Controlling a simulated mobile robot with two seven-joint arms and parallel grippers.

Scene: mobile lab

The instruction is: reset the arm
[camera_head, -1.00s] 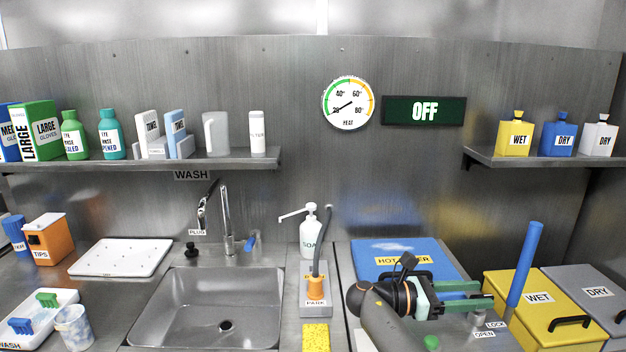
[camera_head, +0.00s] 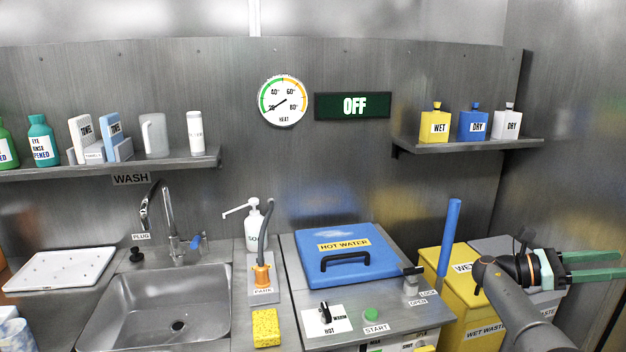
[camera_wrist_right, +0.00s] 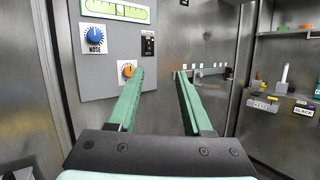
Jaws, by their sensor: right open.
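My right gripper (camera_head: 592,266) is at the right of the head view, in front of the wet waste and dry waste bins, its green fingers pointing right. In the right wrist view its two green fingers (camera_wrist_right: 158,75) are spread apart with nothing between them. Beyond the fingers in that view is a grey wall panel (camera_wrist_right: 115,75) with a blue knob (camera_wrist_right: 95,40) and an orange knob (camera_wrist_right: 128,69). My left gripper is not in either view.
The yellow wet waste bin (camera_head: 440,262) with an upright blue lever (camera_head: 449,238) beside it stands left of my right arm. The blue hot water lid (camera_head: 345,248) is closed. A sink (camera_head: 160,300) and a yellow sponge (camera_head: 265,328) are further left.

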